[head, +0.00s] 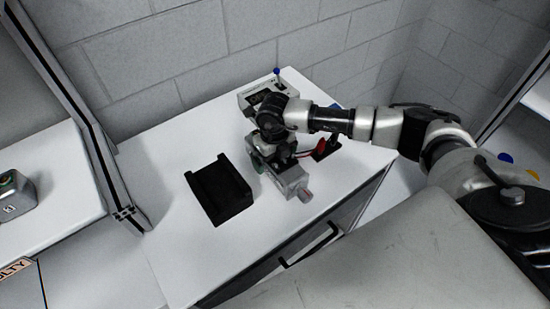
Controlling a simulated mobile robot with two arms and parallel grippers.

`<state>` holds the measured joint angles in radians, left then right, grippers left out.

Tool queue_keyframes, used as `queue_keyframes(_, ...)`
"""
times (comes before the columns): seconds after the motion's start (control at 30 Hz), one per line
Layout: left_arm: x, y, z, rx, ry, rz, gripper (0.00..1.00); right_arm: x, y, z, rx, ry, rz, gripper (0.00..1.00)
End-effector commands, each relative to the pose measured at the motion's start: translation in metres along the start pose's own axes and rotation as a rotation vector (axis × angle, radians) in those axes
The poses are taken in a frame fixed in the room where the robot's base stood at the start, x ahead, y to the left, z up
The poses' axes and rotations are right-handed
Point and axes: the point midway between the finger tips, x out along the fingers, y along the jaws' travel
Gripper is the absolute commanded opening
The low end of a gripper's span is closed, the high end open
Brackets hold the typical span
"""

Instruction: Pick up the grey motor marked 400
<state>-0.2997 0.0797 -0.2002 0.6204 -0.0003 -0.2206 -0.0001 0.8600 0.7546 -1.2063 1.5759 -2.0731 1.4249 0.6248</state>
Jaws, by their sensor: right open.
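A grey motor-like block (291,181) sits on the white table (165,160), just in front of my right gripper; no 400 marking is readable on it. A short round part sticks out at its near right end. My right gripper (277,162) reaches in from the right and points down over the rear part of the block. Its jaws are open, but the fingertips are partly hidden, so I cannot tell whether they touch the block. My left gripper is not in view.
A black open holder (219,189) stands left of the block. A light device with a dark panel (259,93) stands behind, near the wall. A dark stand with red parts (326,149) is to the right. A grey device (14,194) sits on the left surface, beyond a metal frame post.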

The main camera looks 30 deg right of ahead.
Motion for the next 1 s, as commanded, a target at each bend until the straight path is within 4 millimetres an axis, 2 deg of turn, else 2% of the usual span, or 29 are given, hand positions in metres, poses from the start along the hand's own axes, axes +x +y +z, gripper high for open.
queue_keyframes(0.17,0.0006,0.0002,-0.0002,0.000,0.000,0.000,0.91,0.0003,0.0003,0.0001,-0.001,0.000,0.001,0.98)
queue_keyframes(0.8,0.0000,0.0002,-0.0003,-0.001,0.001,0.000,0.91,-0.0033,0.0007,0.0020,0.000,-0.006,0.003,0.02)
queue_keyframes(1.0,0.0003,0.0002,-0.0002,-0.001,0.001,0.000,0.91,-0.0033,0.0006,0.0019,0.000,-0.006,0.003,0.02)
